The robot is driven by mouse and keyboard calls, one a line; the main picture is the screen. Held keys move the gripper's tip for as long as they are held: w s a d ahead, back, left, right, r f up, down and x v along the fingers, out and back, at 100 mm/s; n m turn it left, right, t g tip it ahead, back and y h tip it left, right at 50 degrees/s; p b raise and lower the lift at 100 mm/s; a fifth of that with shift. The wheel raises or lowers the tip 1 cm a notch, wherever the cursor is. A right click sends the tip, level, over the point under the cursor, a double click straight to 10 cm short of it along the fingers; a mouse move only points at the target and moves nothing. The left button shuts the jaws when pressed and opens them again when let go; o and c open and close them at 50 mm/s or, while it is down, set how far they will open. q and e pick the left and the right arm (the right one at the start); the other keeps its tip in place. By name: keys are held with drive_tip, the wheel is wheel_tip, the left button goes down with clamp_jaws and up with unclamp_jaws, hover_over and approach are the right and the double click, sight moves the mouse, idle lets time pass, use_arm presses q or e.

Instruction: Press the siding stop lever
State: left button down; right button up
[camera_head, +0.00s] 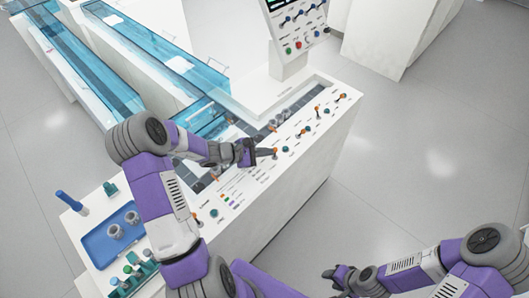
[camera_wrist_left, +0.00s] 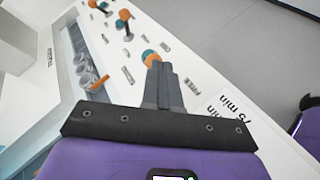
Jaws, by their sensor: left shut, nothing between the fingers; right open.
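A white control panel (camera_head: 250,182) carries a row of small levers with orange and teal tips; its labels are too small to tell which is the siding stop lever. My left gripper (camera_head: 252,152) is over the panel, shut and empty, beside an orange-tipped lever (camera_head: 275,152). In the left wrist view the shut fingers (camera_wrist_left: 158,70) point at an orange and teal tip (camera_wrist_left: 149,57) just beyond them; I cannot tell whether they touch. More levers (camera_wrist_left: 123,25) stand further along. My right gripper (camera_head: 341,276) is open and empty, off the panel's front side.
A blue tray (camera_head: 92,249) with grey cylinders is at the panel's left end, near a blue tube (camera_head: 68,200) and a green rack (camera_head: 122,287). Clear blue track covers (camera_head: 150,45) run behind. A display (camera_head: 298,22) stands at the back. Floor at right is free.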

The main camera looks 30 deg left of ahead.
use_arm(q)
drive_tip(key=shift+d+m+y+b, duration=0.3)
drive_tip(key=shift+m+b, duration=0.1)
drive_tip(key=shift+b, duration=0.15)
drive_tip(key=shift+s+d+b, duration=0.1)
drive_tip(key=shift+d+b, duration=0.1)
drive_tip(key=shift+b, duration=0.15)
drive_tip(key=shift+r, duration=0.15)
idle(0.4)
drive_tip(key=shift+r+p, duration=0.5)
drive_tip(key=shift+r, duration=0.2)
drive_tip(key=p+v, duration=0.1)
drive_tip(key=v, duration=0.1)
drive_tip(key=a+v, duration=0.1)
drive_tip(key=v, duration=0.1)
drive_tip(key=shift+a+f+p, duration=0.1)
drive_tip(key=shift+p, duration=0.3)
drive_tip(key=p+v, duration=0.1)
drive_tip(key=v, duration=0.8)
drive_tip(key=shift+s+d+p, duration=0.2)
drive_tip(key=shift+s+p, duration=0.15)
